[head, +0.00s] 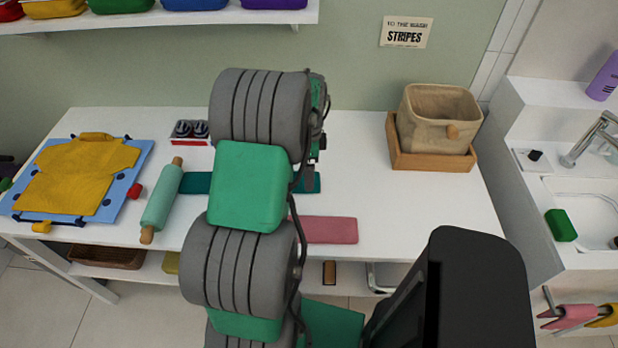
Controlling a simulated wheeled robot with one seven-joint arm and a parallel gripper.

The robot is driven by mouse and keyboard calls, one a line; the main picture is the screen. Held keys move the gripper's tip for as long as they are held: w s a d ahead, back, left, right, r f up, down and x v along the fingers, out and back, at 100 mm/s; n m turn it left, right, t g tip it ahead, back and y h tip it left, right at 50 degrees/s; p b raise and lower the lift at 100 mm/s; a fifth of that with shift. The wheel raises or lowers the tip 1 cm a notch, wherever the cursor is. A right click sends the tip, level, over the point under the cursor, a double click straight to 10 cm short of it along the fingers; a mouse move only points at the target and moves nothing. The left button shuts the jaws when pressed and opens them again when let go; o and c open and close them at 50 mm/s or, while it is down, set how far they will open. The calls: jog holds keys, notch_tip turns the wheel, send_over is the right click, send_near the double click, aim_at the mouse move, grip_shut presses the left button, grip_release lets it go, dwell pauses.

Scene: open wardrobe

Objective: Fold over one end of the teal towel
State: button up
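The teal towel (196,183) lies flat on the white table as a long strip running left to right. My arm hides its middle, and both its left end and a small part of its right end show. My gripper (310,180) points down at the towel's right end, mostly behind my arm. One grey finger shows there, at or just above the cloth; I cannot tell whether it touches. The gap between the fingers is hidden, so I cannot tell if it is open or shut.
A teal rolling pin (161,204) lies left of the towel, and a pink cloth (330,230) lies in front. A yellow shirt (75,178) rests on a blue board (130,158). A beige basket (420,120) in a wooden tray (430,163) stands right. Table between is clear.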

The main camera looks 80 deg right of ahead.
notch_tip(320, 180, down, 5)
jog(key=shift+r, duration=0.1)
jog(key=shift+c, duration=0.2)
grip_shut()
dwell(0.9)
jog(key=shift+r, duration=0.1)
